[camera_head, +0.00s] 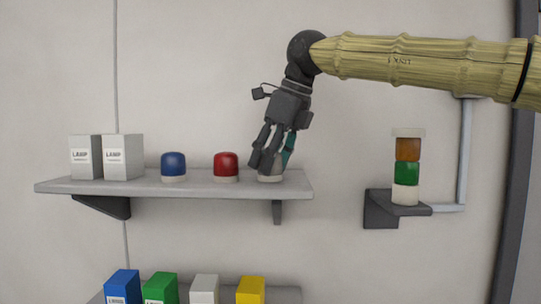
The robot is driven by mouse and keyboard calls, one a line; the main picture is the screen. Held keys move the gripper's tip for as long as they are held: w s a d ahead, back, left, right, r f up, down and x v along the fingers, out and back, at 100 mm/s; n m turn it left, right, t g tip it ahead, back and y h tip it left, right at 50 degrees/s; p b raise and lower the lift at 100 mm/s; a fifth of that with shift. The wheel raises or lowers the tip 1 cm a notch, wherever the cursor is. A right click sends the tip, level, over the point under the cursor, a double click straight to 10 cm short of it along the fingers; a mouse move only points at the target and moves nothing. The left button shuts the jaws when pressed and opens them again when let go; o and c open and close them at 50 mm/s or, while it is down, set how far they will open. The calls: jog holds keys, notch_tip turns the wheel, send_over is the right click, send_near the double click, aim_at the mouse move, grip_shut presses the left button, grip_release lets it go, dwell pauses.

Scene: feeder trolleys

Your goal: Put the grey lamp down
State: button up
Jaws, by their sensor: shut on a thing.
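My gripper (267,166) reaches down from the upper right to the right end of the upper grey shelf (150,189). Its fingers are shut on the grey lamp (271,178). The lamp's pale base shows below the fingertips, and most of its body is hidden by the fingers. The lamp looks upright, with its base at shelf level; I cannot tell whether it touches the shelf. A teal patch shows beside the right finger.
A red lamp (226,165), a blue lamp (173,165) and two white LAMP boxes (123,156) stand left on the shelf. A bracket (384,208) at right holds an orange and green lamp stack (406,172). Coloured boxes (160,289) stand below.

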jog(key=shift+f, duration=0.15)
jog(key=o, duration=1)
jog(key=shift+o, duration=0.2)
jog(key=b+v, duration=0.3)
jog(key=v, duration=0.9)
jog(key=shift+d, duration=0.15)
jog(key=shift+s, duration=0.1)
